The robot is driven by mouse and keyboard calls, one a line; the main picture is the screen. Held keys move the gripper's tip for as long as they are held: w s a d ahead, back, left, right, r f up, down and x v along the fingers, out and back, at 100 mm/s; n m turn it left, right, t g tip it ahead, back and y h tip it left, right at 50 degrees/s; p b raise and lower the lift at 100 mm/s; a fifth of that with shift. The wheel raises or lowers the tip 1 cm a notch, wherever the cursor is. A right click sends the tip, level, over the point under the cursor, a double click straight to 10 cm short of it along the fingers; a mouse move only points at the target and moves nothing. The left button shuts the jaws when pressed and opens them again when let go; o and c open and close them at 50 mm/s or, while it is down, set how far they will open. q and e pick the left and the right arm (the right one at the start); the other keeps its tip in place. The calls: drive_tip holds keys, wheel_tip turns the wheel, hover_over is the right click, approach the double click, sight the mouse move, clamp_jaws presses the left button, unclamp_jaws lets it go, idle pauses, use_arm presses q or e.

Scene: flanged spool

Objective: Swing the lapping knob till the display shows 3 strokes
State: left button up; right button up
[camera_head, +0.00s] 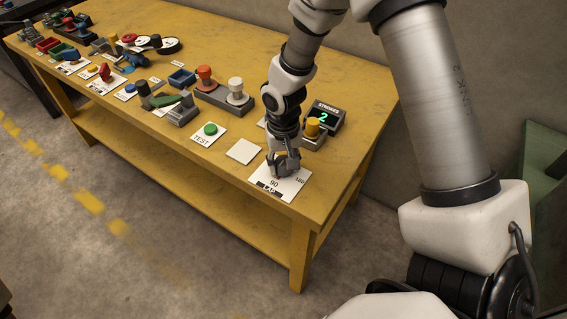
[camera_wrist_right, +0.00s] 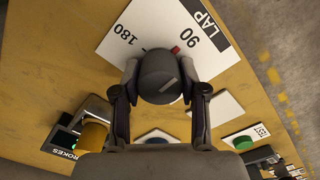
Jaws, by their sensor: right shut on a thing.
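The lapping knob (camera_wrist_right: 160,78) is a dark grey round knob on a white plate (camera_wrist_right: 125,45) marked LAP, 90 and 180. In the right wrist view my right gripper (camera_wrist_right: 159,85) is shut on the knob, one finger on each side. In the head view the right gripper (camera_head: 284,164) points down over the LAP plate and hides most of the knob. A pale line shows on the knob's top, and a small red mark shows beside it. The strokes display (camera_head: 323,117) shows a green 2. My left gripper is not in view.
A yellow-orange knob (camera_head: 313,128) stands on a grey block just behind the LAP plate. A blank white plate (camera_head: 243,151) and a green TEST button (camera_head: 210,129) lie to the left. Several other fixtures crowd the far left of the yellow table (camera_head: 225,40).

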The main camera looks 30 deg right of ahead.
sight(283, 160)
drive_tip(key=shift+w+r+m, duration=0.15)
drive_tip(key=shift+w+m, duration=0.05)
drive_tip(key=shift+m, duration=1.4)
drive_tip(key=o, duration=0.9)
drive_tip(key=shift+o, duration=1.2)
drive_tip(key=shift+s, duration=0.1)
wheel_tip(283, 160, up, 12)
drive_tip(key=shift+b, duration=0.3)
